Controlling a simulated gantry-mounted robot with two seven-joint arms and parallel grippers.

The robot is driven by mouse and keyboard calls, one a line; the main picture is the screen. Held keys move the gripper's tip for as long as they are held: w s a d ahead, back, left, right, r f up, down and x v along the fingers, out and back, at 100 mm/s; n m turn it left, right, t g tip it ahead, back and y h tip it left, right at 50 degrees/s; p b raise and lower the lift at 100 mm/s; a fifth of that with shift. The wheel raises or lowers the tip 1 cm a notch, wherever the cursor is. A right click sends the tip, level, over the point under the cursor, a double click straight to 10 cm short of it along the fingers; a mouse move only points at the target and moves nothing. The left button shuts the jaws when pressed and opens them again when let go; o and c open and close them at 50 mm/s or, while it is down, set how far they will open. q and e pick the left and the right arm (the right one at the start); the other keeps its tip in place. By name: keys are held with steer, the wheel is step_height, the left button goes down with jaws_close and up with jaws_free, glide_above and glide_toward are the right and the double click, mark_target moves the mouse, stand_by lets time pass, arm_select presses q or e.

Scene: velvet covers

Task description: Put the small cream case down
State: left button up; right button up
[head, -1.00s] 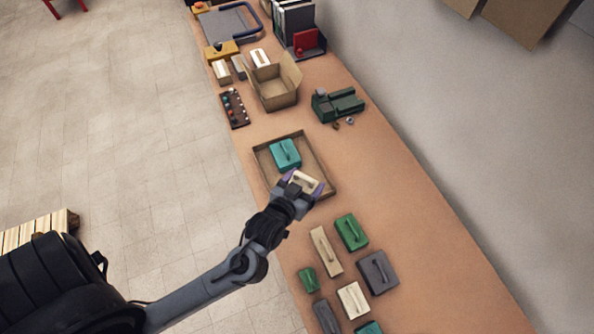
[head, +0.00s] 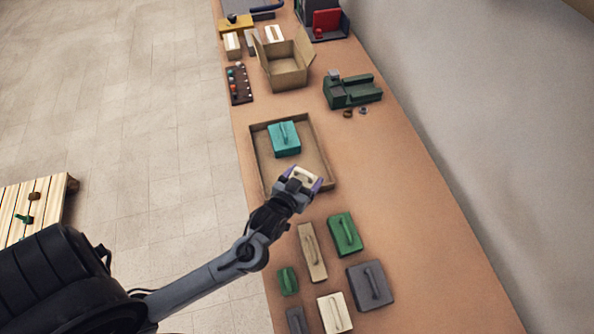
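The small cream case (head: 304,175) is between the purple-tipped fingers of my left gripper (head: 303,178), which is shut on it. Gripper and case appear over the near right edge of a shallow brown tray (head: 258,160). I cannot tell how high the case is or whether it touches the tray. A teal case (head: 284,139) with a handle lies in the far part of the tray. My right gripper is not in view.
Nearer on the table lie a green case (head: 345,234), a long tan case (head: 312,252), a grey case (head: 370,286) and another cream case (head: 334,313). An open cardboard box (head: 286,68) and a dark green device (head: 352,90) stand farther back. The table's right side is clear.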

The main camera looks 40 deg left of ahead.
arm_select(q)
steer(key=shift+w+a+f+b, duration=0.2)
steer(key=shift+w+a+f, duration=0.4)
steer(key=shift+a+f, duration=0.5)
steer(key=shift+w+a+f+b, duration=0.15)
steer(key=shift+w+a+f, duration=0.5)
steer(key=shift+f, duration=0.9)
steer(key=shift+w+a+f+b, duration=0.2)
steer(key=shift+w+a+f, duration=0.3)
steer(key=shift+a+f, duration=0.65)
steer(key=shift+d+f, duration=0.2)
steer(key=shift+f, duration=0.35)
steer(key=shift+f, duration=0.2)
steer(key=o, duration=0.9)
steer(key=shift+o, duration=0.2)
